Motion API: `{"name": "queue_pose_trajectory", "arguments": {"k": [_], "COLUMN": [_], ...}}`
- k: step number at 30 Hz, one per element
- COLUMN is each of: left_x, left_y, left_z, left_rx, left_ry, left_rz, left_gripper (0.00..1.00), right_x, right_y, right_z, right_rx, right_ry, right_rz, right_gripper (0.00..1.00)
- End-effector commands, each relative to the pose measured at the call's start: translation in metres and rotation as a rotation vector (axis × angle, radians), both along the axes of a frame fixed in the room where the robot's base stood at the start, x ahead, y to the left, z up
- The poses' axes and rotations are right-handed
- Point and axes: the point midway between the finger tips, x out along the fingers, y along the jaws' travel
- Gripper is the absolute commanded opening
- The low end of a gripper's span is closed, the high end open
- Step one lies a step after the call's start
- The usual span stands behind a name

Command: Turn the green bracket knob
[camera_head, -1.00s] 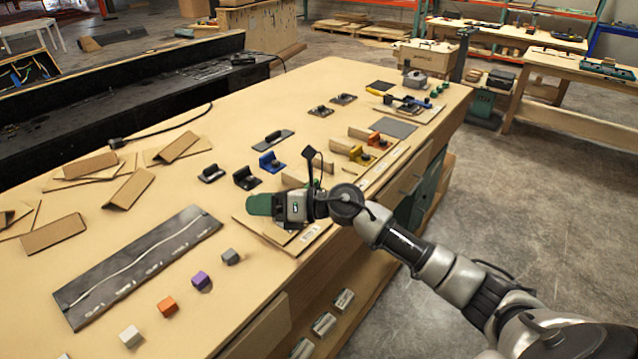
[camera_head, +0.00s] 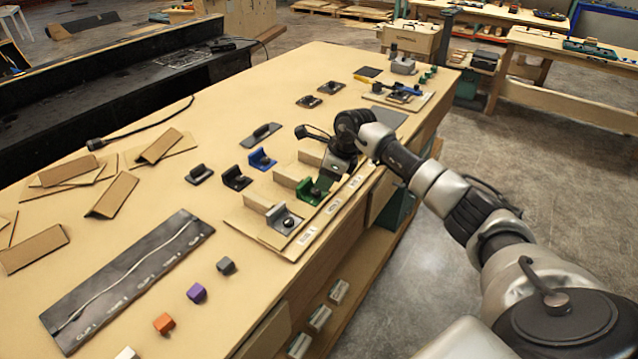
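The green bracket (camera_head: 311,190) stands at the front edge of the table, at the end of a wooden block (camera_head: 290,180). Its knob is hidden behind my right gripper (camera_head: 326,179). My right gripper points down right over the bracket and appears to be at the knob; I cannot tell whether it touches. Its fingers are too small and covered to show whether they are open or shut. My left gripper is not in view.
Blue (camera_head: 261,158) and black (camera_head: 236,178) brackets lie behind. Coloured cubes, such as the purple one (camera_head: 196,292), and a dark strip board (camera_head: 128,280) are at the left front.

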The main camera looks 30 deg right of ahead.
Motion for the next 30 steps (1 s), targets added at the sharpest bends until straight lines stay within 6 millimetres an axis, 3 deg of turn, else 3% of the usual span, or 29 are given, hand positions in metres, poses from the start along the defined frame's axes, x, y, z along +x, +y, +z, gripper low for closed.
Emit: {"name": "queue_pose_trajectory", "arguments": {"k": [7,18,25,30], "left_x": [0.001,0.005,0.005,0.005], "left_y": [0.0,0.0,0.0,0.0], "left_z": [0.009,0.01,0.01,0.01], "left_rx": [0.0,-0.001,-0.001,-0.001], "left_ry": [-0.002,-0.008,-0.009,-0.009], "left_rz": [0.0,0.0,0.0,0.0], "left_gripper": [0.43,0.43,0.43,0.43], "right_x": [0.009,0.01,0.01,0.01], "right_y": [0.009,0.011,0.011,0.011], "right_z": [-0.03,-0.036,-0.036,-0.036], "right_rx": [0.001,0.001,0.001,0.001], "right_ry": [0.001,-0.002,-0.002,-0.002], "right_rz": [0.0,0.001,0.001,0.0], "right_gripper": [0.38,0.38,0.04,0.02]}}
